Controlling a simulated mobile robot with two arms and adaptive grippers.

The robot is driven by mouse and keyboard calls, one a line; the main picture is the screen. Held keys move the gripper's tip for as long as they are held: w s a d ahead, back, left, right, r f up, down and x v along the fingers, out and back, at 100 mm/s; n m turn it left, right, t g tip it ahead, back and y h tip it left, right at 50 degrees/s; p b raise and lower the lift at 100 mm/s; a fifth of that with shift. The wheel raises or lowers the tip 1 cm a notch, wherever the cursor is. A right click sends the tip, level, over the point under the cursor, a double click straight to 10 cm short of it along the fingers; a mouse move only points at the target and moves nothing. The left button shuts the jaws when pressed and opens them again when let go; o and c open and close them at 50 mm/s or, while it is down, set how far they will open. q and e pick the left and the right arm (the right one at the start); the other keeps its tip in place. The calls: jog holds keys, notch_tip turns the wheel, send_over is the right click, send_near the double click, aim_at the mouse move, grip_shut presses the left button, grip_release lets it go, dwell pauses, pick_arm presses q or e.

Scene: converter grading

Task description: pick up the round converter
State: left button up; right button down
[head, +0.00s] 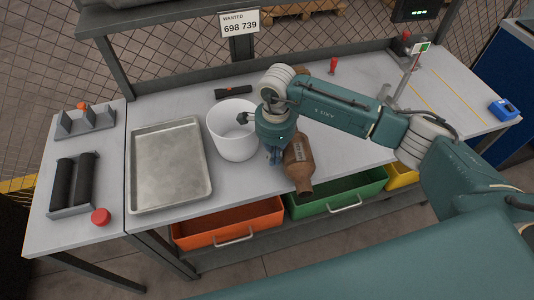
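A brown, rounded converter (300,172) with a pale label on its side lies on the grey bench, near the front edge above the green drawer. My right gripper (275,157) points down at the left side of the converter, close to its upper part. The wrist above hides part of the fingers, and I cannot tell whether they touch the converter or how far apart they are. My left gripper is not in view.
A white bucket (231,143) stands just left of my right gripper. A metal tray (170,167) lies further left. Orange (228,226) and green (336,196) drawers stick out below the front edge. A blue device (504,109) sits at the far right.

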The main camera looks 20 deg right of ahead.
dwell(0.3)
jog(key=shift+d+f+b, duration=0.2)
jog(key=shift+d+b, duration=0.6)
jog(key=shift+d+r, duration=0.1)
jog(key=shift+d, duration=0.1)
